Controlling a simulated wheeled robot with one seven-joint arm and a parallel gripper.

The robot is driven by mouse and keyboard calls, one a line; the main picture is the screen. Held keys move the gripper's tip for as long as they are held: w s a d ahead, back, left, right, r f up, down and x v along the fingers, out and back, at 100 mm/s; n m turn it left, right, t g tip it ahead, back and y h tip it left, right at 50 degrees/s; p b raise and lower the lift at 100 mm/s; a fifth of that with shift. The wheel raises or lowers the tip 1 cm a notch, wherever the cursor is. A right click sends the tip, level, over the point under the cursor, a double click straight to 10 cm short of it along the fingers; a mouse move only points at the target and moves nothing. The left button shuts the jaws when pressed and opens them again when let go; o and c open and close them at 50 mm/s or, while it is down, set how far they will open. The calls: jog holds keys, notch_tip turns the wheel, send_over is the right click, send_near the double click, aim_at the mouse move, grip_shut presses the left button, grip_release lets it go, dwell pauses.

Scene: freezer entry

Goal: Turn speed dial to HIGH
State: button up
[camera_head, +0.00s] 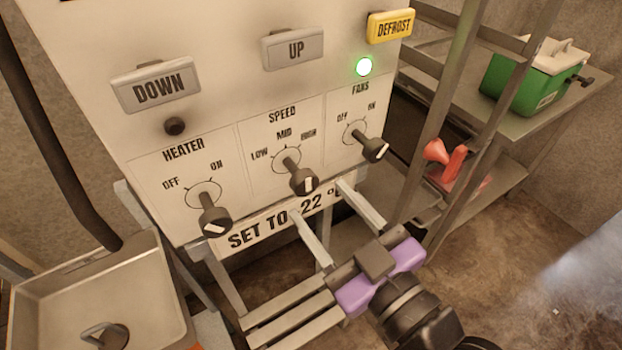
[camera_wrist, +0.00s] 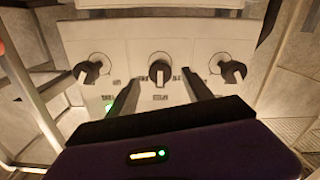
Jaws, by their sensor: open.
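The speed dial (camera_head: 303,180) is a black knob at the middle of the panel's lower row, under LOW, MID and HIGH labels. In the wrist view, where the panel appears upside down, the speed dial (camera_wrist: 160,70) has a white mark that seems to face the MID label. My gripper (camera_head: 318,200) is open and empty, with its two pale fingers reaching toward the panel just below and right of the dial. In the wrist view my gripper (camera_wrist: 160,77) has one finger on each side of the dial. Whether the fingertips touch it cannot be told.
The heater dial (camera_head: 214,216) and fans dial (camera_head: 367,143) flank the speed dial. Above are DOWN (camera_head: 160,87), UP (camera_head: 294,49) and DEFROST (camera_head: 391,26) buttons and a lit green lamp (camera_head: 364,66). A metal rack post (camera_head: 440,110) stands close on the right.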

aim_at(308, 188)
jog(key=p+x, duration=0.1)
jog(key=x, duration=0.4)
jog(key=shift+w+a, duration=0.2)
jog(key=shift+w, duration=0.1)
jog(key=shift+c, duration=0.2)
grip_shut()
jog(key=shift+m+p, duration=0.3)
jog(key=shift+m, duration=0.1)
jog(key=m+p, duration=0.2)
jog(key=m, duration=0.2)
jog(key=shift+r, duration=0.1)
jog(key=m+p, duration=0.2)
jog(key=m, duration=0.3)
jog(key=shift+p, duration=0.35)
